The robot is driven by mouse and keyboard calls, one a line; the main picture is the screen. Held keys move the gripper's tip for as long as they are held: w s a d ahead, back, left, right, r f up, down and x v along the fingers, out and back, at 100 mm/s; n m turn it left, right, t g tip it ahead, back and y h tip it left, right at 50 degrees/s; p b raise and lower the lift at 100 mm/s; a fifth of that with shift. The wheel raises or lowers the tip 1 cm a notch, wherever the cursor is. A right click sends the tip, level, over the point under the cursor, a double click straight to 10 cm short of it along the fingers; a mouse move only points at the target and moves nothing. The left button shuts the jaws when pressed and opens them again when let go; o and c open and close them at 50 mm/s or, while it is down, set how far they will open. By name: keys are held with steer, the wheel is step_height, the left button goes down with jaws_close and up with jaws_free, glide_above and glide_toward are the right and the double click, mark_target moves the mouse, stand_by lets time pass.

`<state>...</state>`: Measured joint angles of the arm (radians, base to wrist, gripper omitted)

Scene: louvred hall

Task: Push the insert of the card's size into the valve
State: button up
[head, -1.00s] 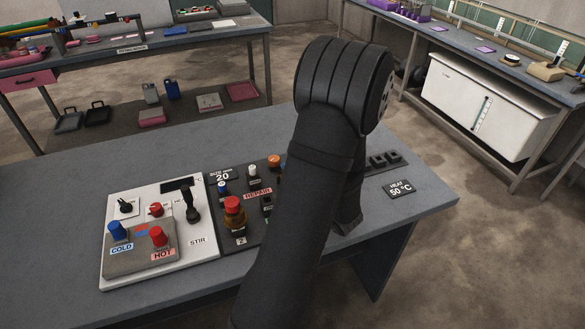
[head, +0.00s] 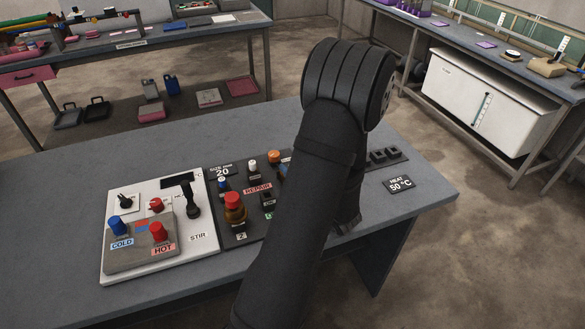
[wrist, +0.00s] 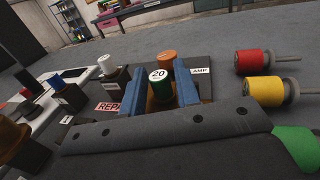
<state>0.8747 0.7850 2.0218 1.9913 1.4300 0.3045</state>
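A card (head: 222,171) in the head view reads "SIZE mm 20". My arm hides the gripper and insert there. An amber-brown fitting with a red top (head: 234,207) stands on the dark panel; I cannot tell whether it is the valve.
An orange knob (wrist: 166,60) is just beyond the fingers. White (wrist: 107,65) and blue (wrist: 56,82) knobs stand left of it. Red (wrist: 254,62) and yellow (wrist: 266,91) cylinders with metal stems are on the right. The grey table (head: 320,262) is bare toward its front.

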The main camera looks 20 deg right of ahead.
steer(key=shift+o, duration=1.1)
steer(key=shift+s+d+r, duration=0.25)
steer(key=shift+s+r, duration=0.6)
steer(key=shift+r, duration=0.05)
steer(key=shift+s+d+r, duration=0.2)
steer(key=shift+s+r, duration=0.65)
steer(key=shift+r, duration=0.05)
steer(key=v, duration=1.7)
steer(key=shift+s, duration=0.25)
